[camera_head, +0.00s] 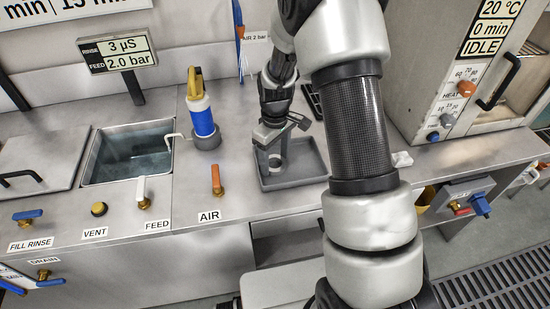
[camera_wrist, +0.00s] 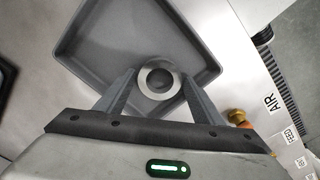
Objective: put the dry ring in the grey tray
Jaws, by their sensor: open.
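The grey tray (camera_head: 312,168) stands on the steel bench below my arm. In the wrist view the tray (camera_wrist: 110,38) fills the middle, seen from above. A small metal ring (camera_wrist: 158,95) appears over the tray's near corner and looks to lie flat on its floor. In the head view the ring (camera_head: 275,162) shows under my gripper (camera_head: 272,150). In the wrist view my gripper (camera_wrist: 160,78) is open, with one finger on each side of the ring. I cannot tell whether the fingers touch it. Whether the ring is dry cannot be made out.
A blue bottle-like tool (camera_head: 202,115) stands in a holder left of the tray. A water-filled basin (camera_head: 130,155) is further left. The orange AIR valve (camera_head: 217,180) sits at the bench front. An oven-like cabinet (camera_head: 425,70) stands at the right.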

